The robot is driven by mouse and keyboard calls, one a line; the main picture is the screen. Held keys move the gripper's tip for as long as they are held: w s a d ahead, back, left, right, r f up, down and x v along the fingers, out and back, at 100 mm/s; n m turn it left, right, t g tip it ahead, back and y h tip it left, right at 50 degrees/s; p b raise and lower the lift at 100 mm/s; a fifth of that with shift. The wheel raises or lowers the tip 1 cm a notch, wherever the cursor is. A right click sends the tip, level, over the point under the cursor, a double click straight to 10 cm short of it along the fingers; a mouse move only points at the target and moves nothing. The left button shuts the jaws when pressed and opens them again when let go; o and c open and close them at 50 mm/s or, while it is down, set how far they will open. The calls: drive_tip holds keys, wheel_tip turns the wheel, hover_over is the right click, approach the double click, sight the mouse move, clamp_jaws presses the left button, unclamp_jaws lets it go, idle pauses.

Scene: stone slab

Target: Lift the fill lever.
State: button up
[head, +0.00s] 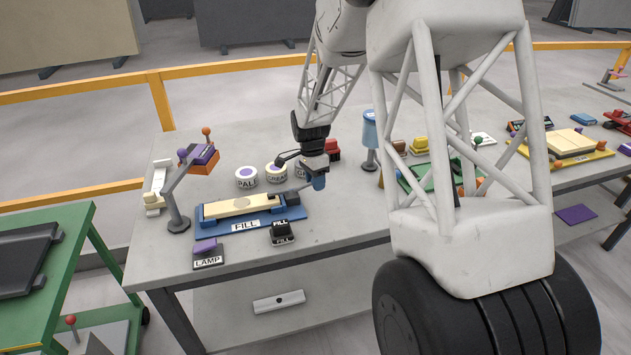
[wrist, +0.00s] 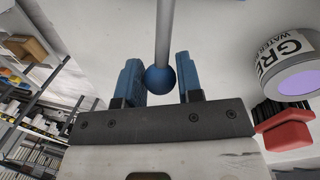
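The fill station is a blue base (head: 205,223) with a cream block on it and a FILL label (head: 245,225) on its front. Its lever is a grey rod (wrist: 162,35) ending in a blue ball (wrist: 160,79). In the head view the rod lies low, slanting slightly up to the right from the base's right end. My gripper (wrist: 161,82) has its blue fingers on either side of the ball, close to it. Whether both fingers touch it cannot be told. The gripper also shows at the lever's end in the head view (head: 317,181).
White pots, one labelled PALE (head: 246,178), stand behind the station. A black FILL block (head: 283,233) and a purple-topped LAMP switch (head: 207,252) sit in front. A red thing (head: 332,149) and a blue-topped stand (head: 369,135) are behind my gripper.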

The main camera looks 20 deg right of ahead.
clamp_jaws()
drive_tip(key=shift+a+r+h, duration=0.1)
drive_tip(key=shift+r+h, duration=0.1)
drive_tip(key=shift+h, duration=0.1)
drive_tip(key=shift+a+r+h, duration=0.3)
drive_tip(key=shift+r+h, duration=0.15)
drive_tip(key=shift+h, duration=0.35)
drive_tip(key=shift+a+r+h, duration=0.3)
drive_tip(key=shift+r+h, duration=0.15)
drive_tip(key=shift+h, duration=0.35)
drive_tip(key=h, duration=0.1)
drive_tip(key=a+r+h, duration=0.1)
drive_tip(key=shift+a+m+h, duration=0.1)
drive_tip(key=shift+m+h, duration=0.2)
drive_tip(key=shift+a+r+h, duration=0.35)
drive_tip(key=shift+a+h, duration=0.1)
drive_tip(key=shift+h, duration=0.45)
drive_tip(key=shift+a+r+m+h, duration=0.2)
drive_tip(key=shift+a+h, duration=0.35)
drive_tip(key=shift+h, duration=0.4)
drive_tip(key=shift+a+r+m+h, duration=0.1)
drive_tip(key=shift+a+r+h, duration=0.1)
drive_tip(key=shift+a+h, duration=0.55)
drive_tip(key=shift+d, duration=0.2)
